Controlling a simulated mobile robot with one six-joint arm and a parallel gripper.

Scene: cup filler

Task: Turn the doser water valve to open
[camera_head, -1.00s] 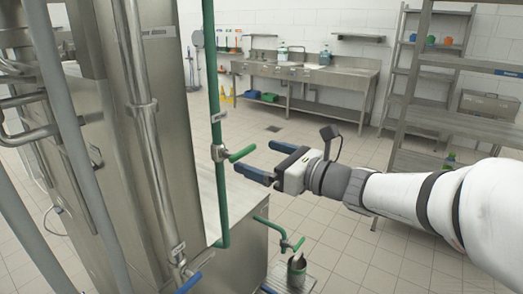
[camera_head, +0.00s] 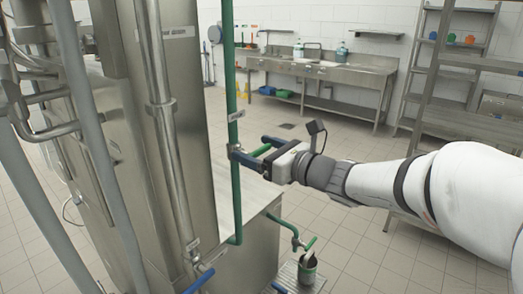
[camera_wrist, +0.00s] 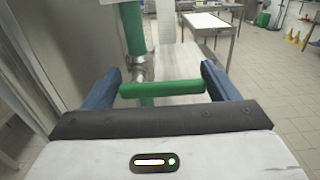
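A valve with a green handle (camera_head: 262,150) sits on the vertical green pipe (camera_head: 231,80) in the head view. The handle sticks out sideways from the pipe, towards my gripper. My gripper (camera_head: 255,149) is open, with its blue fingers on either side of the handle. I cannot tell whether anything touches.
A steel machine (camera_head: 185,120) stands close left of the gripper. A steel sink bench (camera_head: 325,75) and shelves (camera_head: 450,60) stand behind. Floor between is clear.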

